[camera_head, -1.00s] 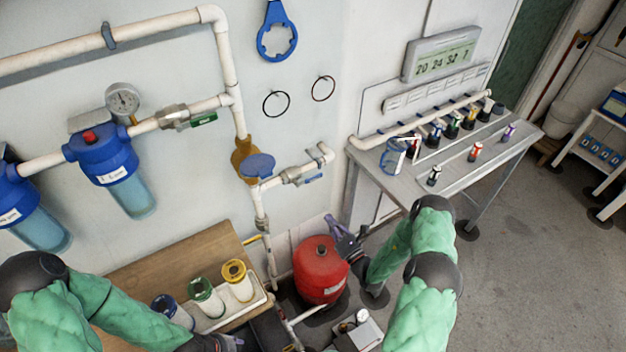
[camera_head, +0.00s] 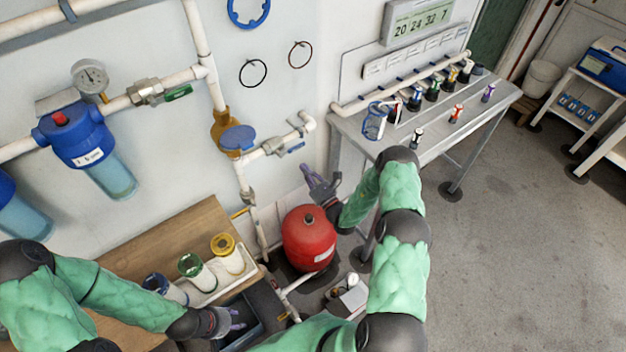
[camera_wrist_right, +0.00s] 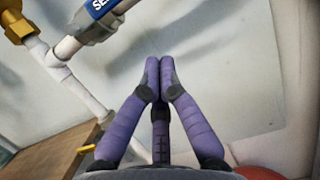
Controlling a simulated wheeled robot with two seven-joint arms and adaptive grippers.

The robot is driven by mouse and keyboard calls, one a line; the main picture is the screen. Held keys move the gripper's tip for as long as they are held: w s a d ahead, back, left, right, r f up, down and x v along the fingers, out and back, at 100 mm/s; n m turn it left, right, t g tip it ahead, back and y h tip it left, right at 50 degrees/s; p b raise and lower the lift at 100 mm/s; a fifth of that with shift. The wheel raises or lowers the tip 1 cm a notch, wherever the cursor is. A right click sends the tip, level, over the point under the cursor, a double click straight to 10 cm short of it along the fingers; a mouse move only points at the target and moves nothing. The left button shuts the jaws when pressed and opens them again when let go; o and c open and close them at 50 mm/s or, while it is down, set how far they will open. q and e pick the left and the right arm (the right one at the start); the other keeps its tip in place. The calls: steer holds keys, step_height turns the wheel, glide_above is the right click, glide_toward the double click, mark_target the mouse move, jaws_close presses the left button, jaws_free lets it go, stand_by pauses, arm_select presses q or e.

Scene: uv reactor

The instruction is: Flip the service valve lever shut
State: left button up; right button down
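The service valve (camera_head: 272,145) is on the white pipe right of the brass fitting, with a blue lever (camera_head: 290,150) along its lower side. In the right wrist view its body (camera_wrist_right: 95,20) shows at the top left with a blue label reading "SE", cut off by the edge. My right gripper (camera_head: 322,182) is below and right of the valve, apart from the lever. My left gripper (camera_head: 238,318) is low near a dark bin, with fingers apart and empty.
A red tank (camera_head: 309,240) stands below my right gripper. A grey bench (camera_head: 390,140) with several small bottles is to the right. Filter cartridges stand in a white tray (camera_head: 205,295). Another valve with a green handle (camera_head: 178,93) is at upper left.

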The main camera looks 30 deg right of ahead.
mark_target(295, 148)
steer(key=shift+w+a+r, duration=0.1)
steer(key=shift+w+r, duration=0.3)
steer(key=shift+r, duration=0.35)
steer(key=shift+w+r, duration=0.35)
steer(key=shift+r, duration=0.4)
steer(key=shift+w+a+r, duration=0.1)
steer(key=shift+w+r, duration=0.3)
steer(key=shift+r, duration=0.35)
steer(key=shift+d, duration=0.15)
